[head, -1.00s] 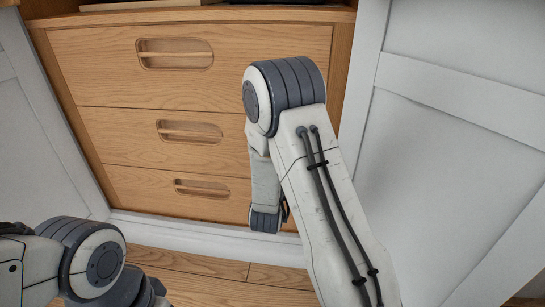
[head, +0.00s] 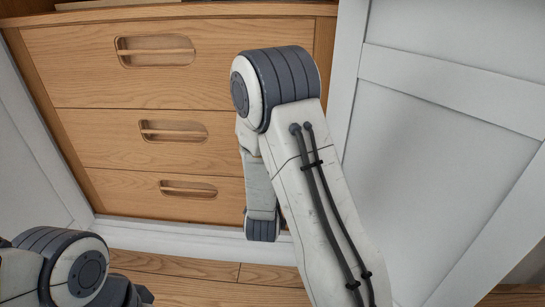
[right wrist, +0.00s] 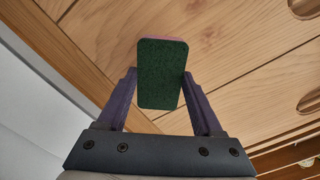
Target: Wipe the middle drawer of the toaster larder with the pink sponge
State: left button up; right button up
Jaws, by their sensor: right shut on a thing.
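The toaster larder shows in the head view with three shut wooden drawers, and the middle drawer (head: 105,137) has a recessed slot handle. My right gripper (right wrist: 160,75) is shut on the pink sponge (right wrist: 161,80). Its dark green face is toward the camera, and a thin pink edge shows at the top. The sponge is in front of a wooden drawer front; I cannot tell whether it touches it. In the head view my right arm hides the gripper and sponge. My left arm is at the lower left, with its gripper out of view.
The top drawer (head: 80,70) and bottom drawer (head: 120,190) lie above and below the middle one. A white panelled door (head: 450,130) stands open on the right, close to my right arm. Another white door (head: 35,160) is at the left. The wooden floor (head: 200,268) is below.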

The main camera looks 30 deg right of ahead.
jog(key=shift+s+a, duration=0.15)
jog(key=shift+s, duration=0.05)
dwell(0.3)
jog(key=w+a+f+b, duration=0.2)
jog(key=a+f, duration=0.2)
jog(key=a, duration=0.8)
jog(key=x, duration=0.6)
jog(key=shift+r, duration=0.2)
jog(key=shift+x, duration=1.2)
jog(key=shift+s+d, duration=0.1)
